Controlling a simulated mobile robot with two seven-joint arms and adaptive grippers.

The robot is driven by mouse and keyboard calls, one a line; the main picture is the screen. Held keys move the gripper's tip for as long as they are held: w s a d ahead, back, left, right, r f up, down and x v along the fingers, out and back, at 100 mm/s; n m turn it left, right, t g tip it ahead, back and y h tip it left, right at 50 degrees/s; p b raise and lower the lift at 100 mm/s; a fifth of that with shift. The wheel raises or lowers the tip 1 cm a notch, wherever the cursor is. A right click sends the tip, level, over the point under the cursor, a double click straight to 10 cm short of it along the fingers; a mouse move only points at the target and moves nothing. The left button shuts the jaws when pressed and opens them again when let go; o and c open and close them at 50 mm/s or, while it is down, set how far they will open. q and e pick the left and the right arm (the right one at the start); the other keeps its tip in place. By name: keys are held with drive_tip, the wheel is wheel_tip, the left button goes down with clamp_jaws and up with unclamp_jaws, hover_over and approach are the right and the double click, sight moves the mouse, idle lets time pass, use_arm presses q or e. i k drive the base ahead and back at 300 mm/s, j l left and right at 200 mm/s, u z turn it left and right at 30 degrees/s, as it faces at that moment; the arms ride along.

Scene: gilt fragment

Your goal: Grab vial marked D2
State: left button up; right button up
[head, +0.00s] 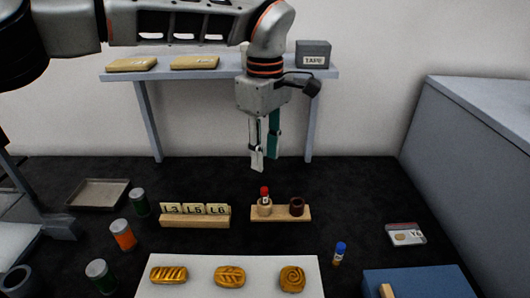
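A red-capped vial (265,197) stands upright in the left seat of a small wooden rack (279,214); its marking is too small to read. The rack's right seat holds a dark brown cup-like piece (297,207). A blue-capped vial (340,253) stands apart on the dark table, right of and nearer than the rack; its marking is also unreadable. My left gripper (264,163) points down above and behind the rack, with one pale and one teal finger. A gap shows between its fingers and nothing is held. My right gripper is not in view.
Several lettered tiles (195,209) sit on a wooden holder left of the rack. Cans (123,235), a metal tray (99,193), a board with pastries (195,289), a card (406,235) and a blue box (420,283) surround it. A raised shelf (155,120) stands behind.

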sight(340, 247)
drive_tip(key=k, duration=1.5)
